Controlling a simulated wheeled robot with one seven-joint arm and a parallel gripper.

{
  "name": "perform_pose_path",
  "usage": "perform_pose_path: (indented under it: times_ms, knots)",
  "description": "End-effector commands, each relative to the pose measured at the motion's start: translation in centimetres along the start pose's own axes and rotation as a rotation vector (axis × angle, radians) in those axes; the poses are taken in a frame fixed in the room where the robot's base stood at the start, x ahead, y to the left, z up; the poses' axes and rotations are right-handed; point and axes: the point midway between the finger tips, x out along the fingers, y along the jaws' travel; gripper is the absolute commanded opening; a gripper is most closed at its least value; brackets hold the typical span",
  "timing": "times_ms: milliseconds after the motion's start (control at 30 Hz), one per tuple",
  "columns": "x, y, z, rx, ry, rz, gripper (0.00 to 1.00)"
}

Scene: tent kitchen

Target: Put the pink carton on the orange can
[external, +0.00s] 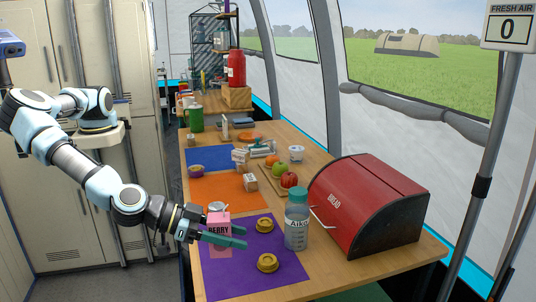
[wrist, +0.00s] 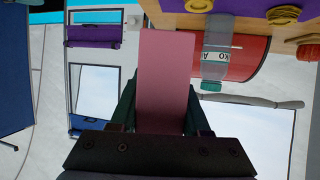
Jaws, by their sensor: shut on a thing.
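The pink carton (external: 218,224), marked BERRY, is upright between the fingers of my gripper (external: 234,237), over the left part of the purple mat. In the wrist view the carton (wrist: 165,75) fills the space between the two dark green fingers, and my gripper (wrist: 163,105) is shut on it. I cannot tell from these views whether its base touches the mat. A small pale round top (external: 216,206) shows just behind the carton, and its body is hidden. I cannot make out an orange can for certain.
Two yellow round pieces, one farther (external: 264,225) and one nearer (external: 267,262), lie on the purple mat (external: 225,285). A grey bottle (external: 297,222) with a teal cap stands right of them, beside the red bread box (external: 365,205). An orange mat (external: 215,191) lies beyond.

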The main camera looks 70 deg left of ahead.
Motion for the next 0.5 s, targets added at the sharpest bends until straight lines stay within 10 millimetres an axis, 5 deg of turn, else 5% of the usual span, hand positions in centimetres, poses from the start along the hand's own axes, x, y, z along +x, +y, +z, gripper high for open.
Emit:
perform_pose_path:
  times_ms: [167, 300, 500]
  knots:
    - [-1.0, -4.8, -3.7, -0.058, 0.024, -0.127, 0.00]
    - [-2.5, -10.5, -6.3, -0.119, 0.032, -0.276, 0.00]
    - [-4.9, -17.4, -8.3, -0.190, 0.015, -0.455, 0.00]
